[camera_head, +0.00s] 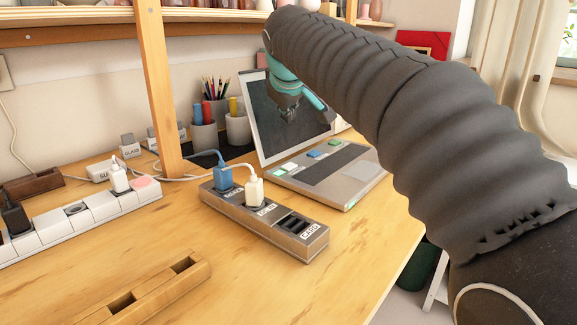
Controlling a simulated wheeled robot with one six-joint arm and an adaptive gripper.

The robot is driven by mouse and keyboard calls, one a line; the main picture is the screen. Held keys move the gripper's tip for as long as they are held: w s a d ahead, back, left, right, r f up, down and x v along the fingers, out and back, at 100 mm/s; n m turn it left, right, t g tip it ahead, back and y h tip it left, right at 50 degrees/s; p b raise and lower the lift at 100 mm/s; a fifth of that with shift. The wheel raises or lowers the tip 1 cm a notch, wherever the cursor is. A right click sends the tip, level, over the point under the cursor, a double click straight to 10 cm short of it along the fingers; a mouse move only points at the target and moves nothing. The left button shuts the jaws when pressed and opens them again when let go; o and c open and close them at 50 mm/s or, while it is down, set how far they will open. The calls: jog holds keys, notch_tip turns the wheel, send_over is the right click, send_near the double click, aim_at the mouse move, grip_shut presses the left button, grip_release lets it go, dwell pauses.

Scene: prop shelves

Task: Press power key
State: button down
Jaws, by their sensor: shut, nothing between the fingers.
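A grey laptop (368,170) stands open on the wooden desk, with its dark screen (272,137) tilted up behind the deck. Along the back of the deck is a row of coloured keys: a white key (290,166), a blue key (314,154), a green key (335,142) and a small green-blue one at the left end. I cannot read any marking that tells which is the power key. My gripper (290,117) is shut and empty, pointing down in front of the screen and apart from the keys. My dark sleeved arm covers the screen's upper right.
A metal port block (312,243) with blue and white plugs lies in front of the laptop. A white power strip (105,208) with a pink switch (146,182) is at left. A wooden post (155,90), pen cups (238,128) and a slotted wooden holder (190,284) stand around.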

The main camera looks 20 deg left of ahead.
jog(key=b, duration=0.7)
send_over(288, 163)
jog(key=s, duration=0.2)
jog(key=f, duration=0.6)
jog(key=shift+w+d+f, duration=0.2)
jog(key=shift+d+f, duration=0.1)
jog(key=shift+f+b, duration=0.65)
jog(key=shift+f, duration=0.5)
jog(key=shift+f, duration=0.15)
jog(key=shift+f, duration=0.25)
jog(key=shift+f+b, duration=0.4)
jog(key=shift+b, duration=0.05)
jog(key=shift+r, duration=0.1)
dwell(0.4)
jog(key=shift+r+p, duration=0.75)
jog(key=shift+p, duration=0.15)
